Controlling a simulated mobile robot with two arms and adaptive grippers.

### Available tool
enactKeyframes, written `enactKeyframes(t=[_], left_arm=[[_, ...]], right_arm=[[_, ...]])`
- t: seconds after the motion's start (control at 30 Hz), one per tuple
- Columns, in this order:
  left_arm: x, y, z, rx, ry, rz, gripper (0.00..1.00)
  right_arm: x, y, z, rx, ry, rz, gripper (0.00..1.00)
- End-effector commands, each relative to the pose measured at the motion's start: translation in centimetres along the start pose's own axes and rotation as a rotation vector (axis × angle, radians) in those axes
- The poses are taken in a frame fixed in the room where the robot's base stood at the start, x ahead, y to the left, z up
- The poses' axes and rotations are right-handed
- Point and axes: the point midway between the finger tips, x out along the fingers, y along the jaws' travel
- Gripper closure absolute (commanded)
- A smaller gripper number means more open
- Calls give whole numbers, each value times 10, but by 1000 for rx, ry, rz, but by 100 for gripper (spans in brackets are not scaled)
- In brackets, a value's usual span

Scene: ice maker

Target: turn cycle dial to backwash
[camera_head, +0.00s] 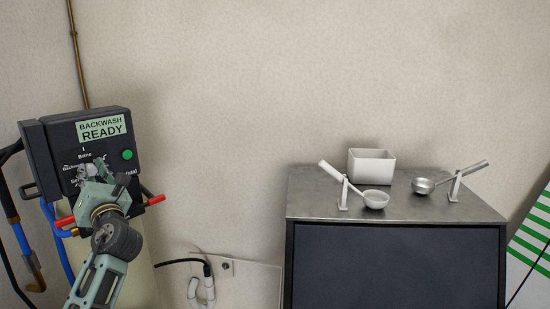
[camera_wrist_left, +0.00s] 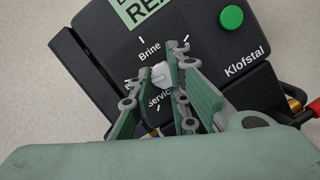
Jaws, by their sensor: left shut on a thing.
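The black control box (camera_head: 70,131) hangs on the wall at the left. The cycle dial is a small light grey knob, showing in the left wrist view (camera_wrist_left: 161,74) between the labels "Brine" and "Service". My left gripper (camera_head: 93,172) is at the box's face; in the left wrist view its two fingers stand on either side of the dial, shut on it. The fingers hide part of the dial and the backwash label there, so I cannot tell where the dial points. My right gripper is not in view.
A green button (camera_head: 127,154) sits right of the dial; it also shows in the wrist view (camera_wrist_left: 231,18). Red-handled valves (camera_head: 156,200) and blue hoses (camera_head: 55,240) are close to my left gripper. A metal-topped cabinet (camera_head: 300,200) with scoops and a white bin (camera_head: 371,167) stands at right.

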Motion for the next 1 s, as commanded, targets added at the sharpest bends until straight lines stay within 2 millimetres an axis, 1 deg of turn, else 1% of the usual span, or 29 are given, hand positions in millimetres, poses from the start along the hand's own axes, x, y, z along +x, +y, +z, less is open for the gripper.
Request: enactKeyframes(t=[0.03,0.37,0.53,0.57,0.77,0.8,1.0], left_arm=[[0,3,10,19,-22,-7,100],[0,3,10,42,-19,-13,100],[1,5,11,166,-22,-49,100],[0,3,11,174,-21,-54,83],[1,3,10,167,-18,-52,66],[1,3,9,167,-17,-52,64],[1,2,6,169,-10,-53,64]], right_arm=[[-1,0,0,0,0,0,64],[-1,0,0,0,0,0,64],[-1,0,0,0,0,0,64],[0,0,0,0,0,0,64],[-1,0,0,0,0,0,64],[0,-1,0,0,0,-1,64],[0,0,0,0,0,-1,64]])
